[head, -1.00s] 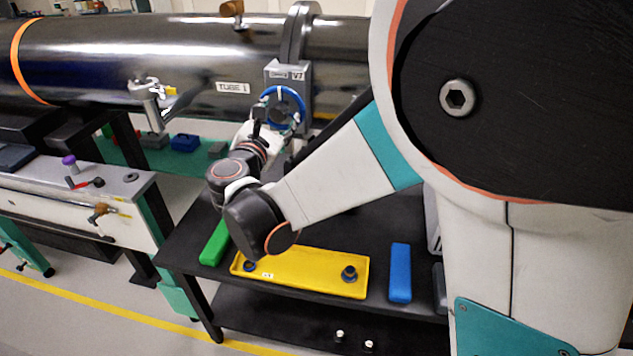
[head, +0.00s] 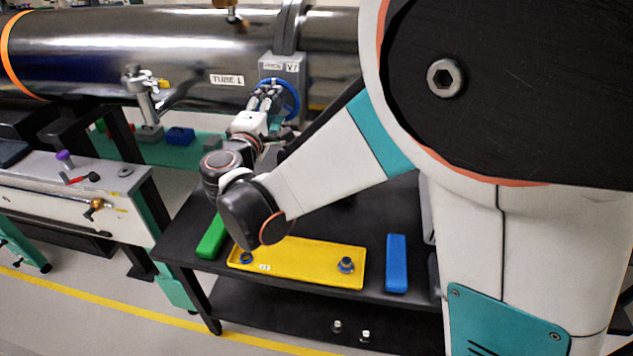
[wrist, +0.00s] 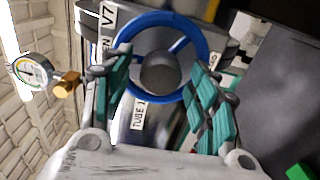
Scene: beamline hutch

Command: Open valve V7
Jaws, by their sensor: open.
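Valve V7's blue handwheel (head: 287,98) is on a grey block with a V7 label (head: 292,67), mounted on the big steel tube. My gripper (head: 268,98) is in front of the wheel. In the wrist view my gripper (wrist: 160,82) is open, one teal-padded finger on each side of the hub. The fingertips overlap the rim in the picture; I cannot tell whether they touch it.
A pressure gauge (wrist: 33,72) with a brass fitting shows at the left in the wrist view. Below my arm a black cart (head: 335,215) holds a yellow tray (head: 305,262), a green block (head: 211,236) and a blue block (head: 396,263). A grey bench (head: 130,190) stands left.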

